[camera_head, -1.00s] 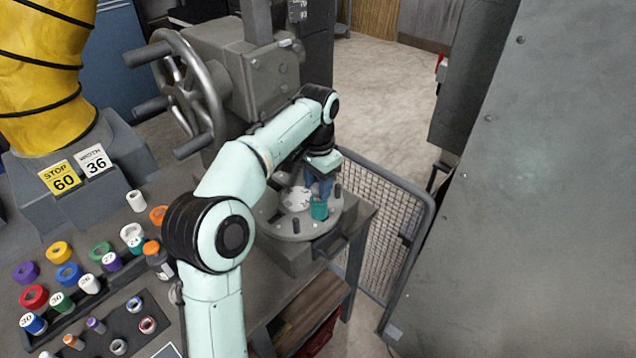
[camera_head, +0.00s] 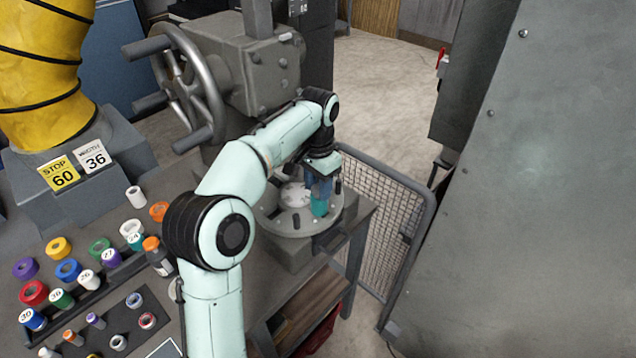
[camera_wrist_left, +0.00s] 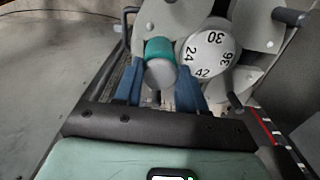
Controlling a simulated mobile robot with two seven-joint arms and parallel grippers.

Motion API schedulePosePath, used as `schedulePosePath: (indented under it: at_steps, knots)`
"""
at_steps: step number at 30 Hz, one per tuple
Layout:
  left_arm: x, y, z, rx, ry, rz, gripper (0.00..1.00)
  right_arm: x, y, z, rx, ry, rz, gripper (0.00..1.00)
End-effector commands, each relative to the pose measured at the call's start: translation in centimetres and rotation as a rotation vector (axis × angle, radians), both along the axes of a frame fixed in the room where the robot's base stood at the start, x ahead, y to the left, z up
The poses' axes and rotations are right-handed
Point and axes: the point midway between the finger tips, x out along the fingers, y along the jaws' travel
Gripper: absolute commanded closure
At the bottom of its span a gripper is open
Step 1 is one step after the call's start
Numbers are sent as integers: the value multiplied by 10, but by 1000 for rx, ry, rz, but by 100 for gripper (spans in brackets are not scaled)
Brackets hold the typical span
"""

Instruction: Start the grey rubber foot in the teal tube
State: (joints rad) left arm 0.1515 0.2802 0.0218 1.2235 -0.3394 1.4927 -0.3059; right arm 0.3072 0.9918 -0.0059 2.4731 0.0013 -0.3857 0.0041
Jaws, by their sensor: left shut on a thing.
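The teal tube (camera_head: 320,208) stands on a round grey plate (camera_head: 296,228) on the bench. My left gripper (camera_head: 320,187) points down at the tube from above, its blue fingers around the tube's upper part. In the left wrist view the grey rubber foot (camera_wrist_left: 160,74) is between the blue fingers of my left gripper (camera_wrist_left: 159,84), which is shut on it. The teal tube (camera_wrist_left: 158,47) shows directly beyond the foot, in line with it. Whether the foot's end is inside the tube's mouth is hidden. My right gripper is not in view.
A white numbered dial (camera_wrist_left: 210,53) sits close beside the tube on the plate. Short dark pegs stand around the plate's rim. A machine with a handwheel (camera_head: 186,90) rises behind, and a mesh guard (camera_head: 385,230) stands right. Coloured rolls and caps cover the bench at left.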

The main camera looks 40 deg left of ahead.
Motion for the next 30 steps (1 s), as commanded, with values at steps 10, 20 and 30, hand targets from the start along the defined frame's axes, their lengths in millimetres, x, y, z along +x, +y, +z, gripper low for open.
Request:
schedulePosePath:
  at_steps: [10,20,30]
  knots:
    - [0,0,-1,0,1,0,30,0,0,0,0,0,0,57]
    - [2,0,31,1,-7,0,30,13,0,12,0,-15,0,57]
    - [2,0,101,0,-4,0,30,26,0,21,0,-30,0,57]
